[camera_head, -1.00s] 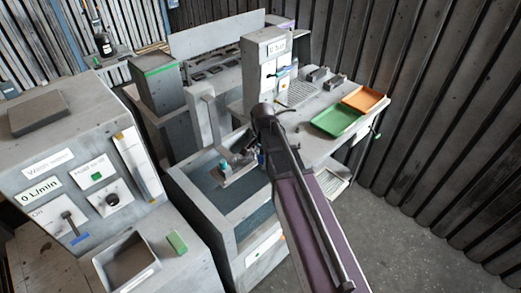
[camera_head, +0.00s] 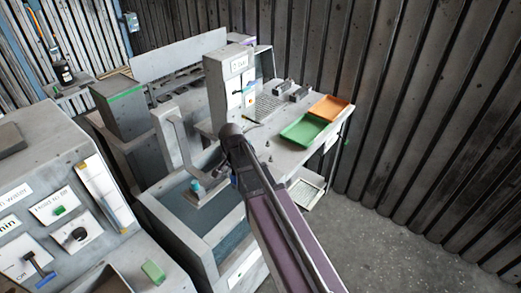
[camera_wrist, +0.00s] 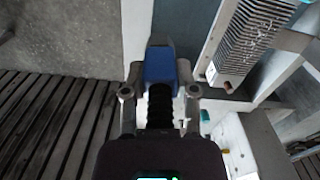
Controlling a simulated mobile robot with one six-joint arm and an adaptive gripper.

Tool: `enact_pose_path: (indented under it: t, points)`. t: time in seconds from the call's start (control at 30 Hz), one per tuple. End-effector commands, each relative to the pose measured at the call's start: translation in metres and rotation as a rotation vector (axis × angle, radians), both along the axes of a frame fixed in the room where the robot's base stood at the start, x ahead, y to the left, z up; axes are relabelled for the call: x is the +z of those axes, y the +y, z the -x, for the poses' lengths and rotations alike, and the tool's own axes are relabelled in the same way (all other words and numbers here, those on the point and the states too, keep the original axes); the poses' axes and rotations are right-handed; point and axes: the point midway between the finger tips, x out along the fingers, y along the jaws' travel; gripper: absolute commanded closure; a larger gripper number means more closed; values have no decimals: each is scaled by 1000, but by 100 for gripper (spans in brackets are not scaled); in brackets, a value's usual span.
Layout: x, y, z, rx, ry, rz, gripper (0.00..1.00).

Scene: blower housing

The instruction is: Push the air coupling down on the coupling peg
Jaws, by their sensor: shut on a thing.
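In the wrist view my gripper (camera_wrist: 160,90) is shut on a blue piece with a dark grey top, which looks like the air coupling (camera_wrist: 160,66). A black ribbed part shows between the fingers, just below the blue piece. In the head view my arm hides most of the gripper, and only a small dark blue bit shows beside the arm over the tank. A teal cylinder (camera_head: 195,187) stands on a grey bracket at the tank, left of my arm. I cannot make out the coupling peg for certain in either view.
The open tank (camera_head: 163,213) lies under and left of my arm. A grey bench holds a green tray (camera_head: 303,130), an orange tray (camera_head: 329,107) and a tall grey box (camera_head: 217,85). A control console (camera_head: 60,200) stands at the left. In the wrist view a finned grey block (camera_wrist: 245,45) is at upper right.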

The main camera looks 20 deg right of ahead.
Motion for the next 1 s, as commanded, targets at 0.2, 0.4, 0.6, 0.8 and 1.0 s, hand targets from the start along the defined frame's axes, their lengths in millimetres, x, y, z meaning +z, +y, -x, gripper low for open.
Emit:
enact_pose_path:
  t: [0.2,0.4,0.6,0.8,1.0]
  points:
    - [-26,0,0,0,0,0,100]
    - [-31,0,0,0,0,0,100]
    - [-30,0,0,0,0,0,100]
    - [-30,0,0,0,0,0,100]
    - [-30,0,0,0,0,0,100]
